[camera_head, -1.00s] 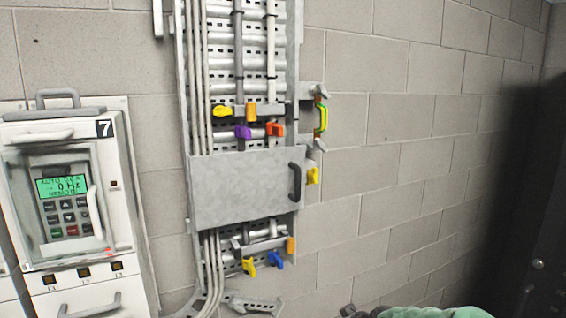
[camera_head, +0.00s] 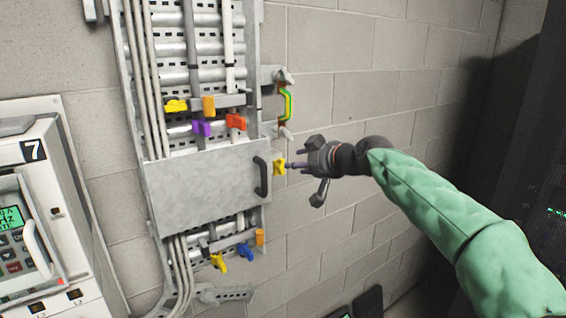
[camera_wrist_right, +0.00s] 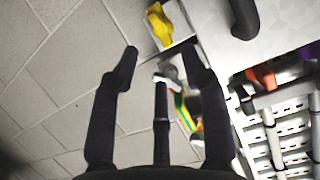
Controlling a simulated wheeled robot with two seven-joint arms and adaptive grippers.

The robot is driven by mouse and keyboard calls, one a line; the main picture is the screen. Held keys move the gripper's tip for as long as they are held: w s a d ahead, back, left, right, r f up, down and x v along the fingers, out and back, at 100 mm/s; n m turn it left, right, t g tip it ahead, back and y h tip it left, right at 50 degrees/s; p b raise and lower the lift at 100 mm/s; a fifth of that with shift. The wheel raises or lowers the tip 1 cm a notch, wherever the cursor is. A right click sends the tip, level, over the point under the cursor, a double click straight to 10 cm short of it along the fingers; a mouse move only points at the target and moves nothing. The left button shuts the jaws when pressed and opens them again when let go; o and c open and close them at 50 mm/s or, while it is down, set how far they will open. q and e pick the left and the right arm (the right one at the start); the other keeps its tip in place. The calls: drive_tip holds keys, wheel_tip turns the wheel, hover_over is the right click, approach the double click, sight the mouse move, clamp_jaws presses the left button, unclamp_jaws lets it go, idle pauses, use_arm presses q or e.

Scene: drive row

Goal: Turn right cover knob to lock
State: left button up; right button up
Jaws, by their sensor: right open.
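The grey metal cover (camera_head: 205,188) lies flat across the conduit rack on the wall, with a black handle (camera_head: 261,176) near its right edge. A yellow knob (camera_head: 279,167) sits just right of the cover; it also shows at the top of the right wrist view (camera_wrist_right: 159,25). My right gripper (camera_head: 308,168), at the end of a green-sleeved arm, is just right of this knob. Its dark fingers (camera_wrist_right: 160,58) are spread open and empty, with the knob beyond their tips. I cannot tell if any finger touches it. My left gripper is not in view.
A green-and-yellow handle (camera_head: 286,104) sits above the knob. Yellow, orange, purple and red knobs (camera_head: 236,122) line the rack above the cover; yellow and blue knobs (camera_head: 245,251) sit below. A drive panel (camera_head: 40,215) stands left. The block wall at right is bare.

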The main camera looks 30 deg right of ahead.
sight(280, 168)
drive_tip(key=p+x, duration=0.1)
drive_tip(key=x, duration=0.6)
drive_tip(key=shift+w, duration=0.15)
drive_tip(key=shift+f, duration=0.1)
clamp_jaws()
